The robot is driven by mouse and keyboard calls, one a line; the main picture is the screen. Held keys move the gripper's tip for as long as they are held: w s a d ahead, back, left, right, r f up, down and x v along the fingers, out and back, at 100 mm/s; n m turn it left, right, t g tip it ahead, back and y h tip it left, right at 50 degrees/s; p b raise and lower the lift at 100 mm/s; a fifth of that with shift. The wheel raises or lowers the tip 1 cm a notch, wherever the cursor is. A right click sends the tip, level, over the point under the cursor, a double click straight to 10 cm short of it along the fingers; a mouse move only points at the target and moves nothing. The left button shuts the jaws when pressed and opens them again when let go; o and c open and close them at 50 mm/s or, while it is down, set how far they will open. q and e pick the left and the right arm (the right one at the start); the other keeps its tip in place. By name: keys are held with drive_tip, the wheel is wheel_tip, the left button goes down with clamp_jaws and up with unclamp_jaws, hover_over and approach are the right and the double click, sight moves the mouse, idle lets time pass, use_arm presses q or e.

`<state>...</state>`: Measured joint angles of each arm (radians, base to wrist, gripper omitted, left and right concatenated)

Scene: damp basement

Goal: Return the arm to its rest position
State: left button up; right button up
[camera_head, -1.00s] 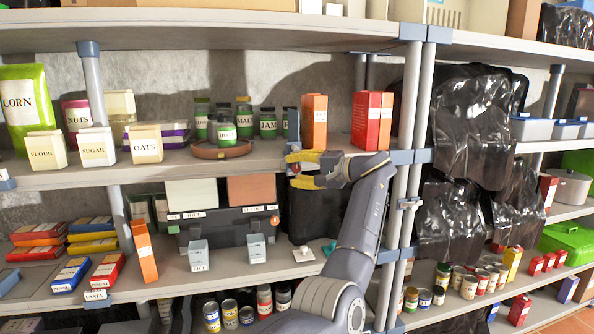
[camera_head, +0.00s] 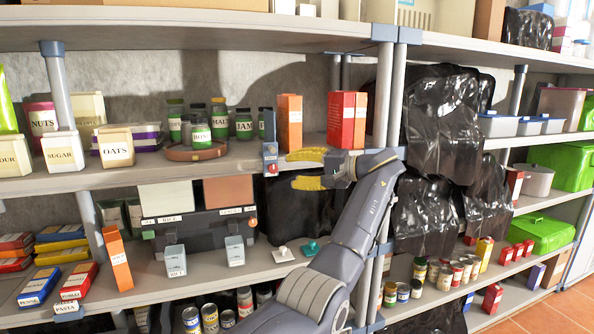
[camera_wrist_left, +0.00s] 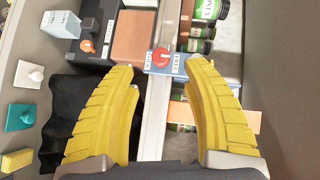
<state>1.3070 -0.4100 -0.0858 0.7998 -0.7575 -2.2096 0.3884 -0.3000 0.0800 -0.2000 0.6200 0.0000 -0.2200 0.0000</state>
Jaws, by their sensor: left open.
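My left gripper (camera_head: 291,169), with yellow ridged fingers, is open at the front edge of the middle shelf (camera_head: 225,163). Nothing is between its fingers in the head view. Its grey arm reaches up from the bottom of that view. In the left wrist view the open gripper (camera_wrist_left: 149,68) shows with a red knob (camera_wrist_left: 161,56) on a labelled blue plate beyond and between the fingertips. My right gripper is not in view.
Orange (camera_head: 289,122) and red (camera_head: 347,119) boxes stand on the shelf above the gripper. A shelf post (camera_head: 385,95) rises right of them, near the arm. Jars (camera_head: 201,133) stand at left. White (camera_head: 282,254) and teal (camera_head: 310,248) knobbed pieces lie below.

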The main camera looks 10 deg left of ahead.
use_arm(q)
drive_tip(key=shift+f, duration=0.1)
idle(0.3)
